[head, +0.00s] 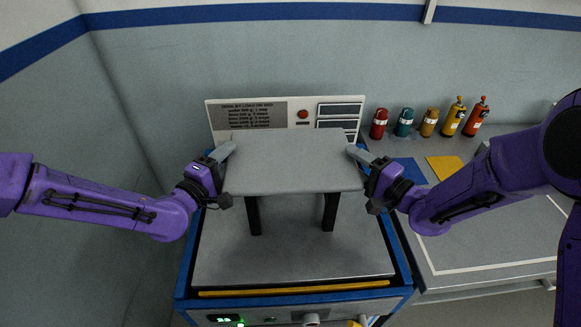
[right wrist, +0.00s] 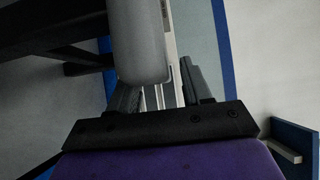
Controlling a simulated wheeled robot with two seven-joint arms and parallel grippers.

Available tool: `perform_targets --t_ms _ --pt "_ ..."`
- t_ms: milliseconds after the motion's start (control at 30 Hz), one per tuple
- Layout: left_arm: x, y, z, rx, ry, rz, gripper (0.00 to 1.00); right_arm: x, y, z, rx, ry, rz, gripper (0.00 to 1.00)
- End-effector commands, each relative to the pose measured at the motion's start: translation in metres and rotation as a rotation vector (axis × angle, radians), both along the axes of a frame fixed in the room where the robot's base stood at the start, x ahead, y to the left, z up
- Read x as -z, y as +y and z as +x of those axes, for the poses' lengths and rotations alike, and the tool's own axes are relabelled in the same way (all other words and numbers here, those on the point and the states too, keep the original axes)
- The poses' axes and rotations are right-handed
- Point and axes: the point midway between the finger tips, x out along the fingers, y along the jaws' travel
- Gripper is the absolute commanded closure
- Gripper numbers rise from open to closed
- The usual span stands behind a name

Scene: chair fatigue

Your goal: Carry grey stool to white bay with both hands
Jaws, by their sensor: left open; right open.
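The grey stool (head: 295,162) stands upright on the grey plate of a blue-framed machine, with two dark legs showing below its seat. My left gripper (head: 222,152) is open at the left edge of the seat. My right gripper (head: 360,154) is open at the right edge. In the right wrist view the rounded seat edge (right wrist: 143,40) reaches in between the open fingers of my right gripper (right wrist: 160,92). Whether the fingers touch the seat cannot be told. A white outline (head: 490,266) marks an area on the bench to the right, partly hidden by my right arm.
The machine's plate (head: 290,264) has a blue frame and a yellow front strip. A panel with a red button (head: 303,114) stands behind the stool. Several coloured bottles (head: 404,121) line the back of the bench, near blue and yellow squares (head: 444,165). A wall closes the left side.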

Motion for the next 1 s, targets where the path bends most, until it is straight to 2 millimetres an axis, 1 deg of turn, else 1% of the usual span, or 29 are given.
perform_targets --t_ms 100,367,400,467,500,533,567,1000 --pt "-0.0001 -0.0036 0.0065 0.001 -0.001 0.0 0.51 0.0001 0.0057 0.0049 -0.002 0.001 0.001 0.51" --pt "-0.0002 -0.0041 0.0078 0.001 -0.001 0.0 0.51 0.0002 0.0064 0.0062 -0.001 0.001 0.001 0.51" --pt "-0.0002 -0.0041 0.0077 0.001 -0.001 0.0 0.54 0.0001 0.0064 0.0061 -0.001 0.001 0.001 0.54" --pt "-0.0002 -0.0041 0.0077 0.001 -0.001 0.0 0.74 0.0001 0.0064 0.0061 -0.001 0.001 0.001 0.74" --pt "-0.0002 -0.0039 0.0077 0.0 -0.001 0.0 0.87 0.0001 0.0064 0.0061 -0.001 0.001 0.001 0.87" --pt "-0.0002 -0.0039 0.0077 0.0 -0.001 0.0 0.97 0.0001 0.0062 0.0061 -0.001 0.001 0.001 0.97" --pt "-0.0002 -0.0039 0.0077 0.0 -0.001 0.0 1.0 0.0001 0.0062 0.0061 -0.001 0.001 0.001 1.0" --pt "-0.0004 -0.0036 0.0077 0.0 -0.001 0.0 1.0 0.0 0.0059 0.0062 0.0 0.001 0.001 1.0"
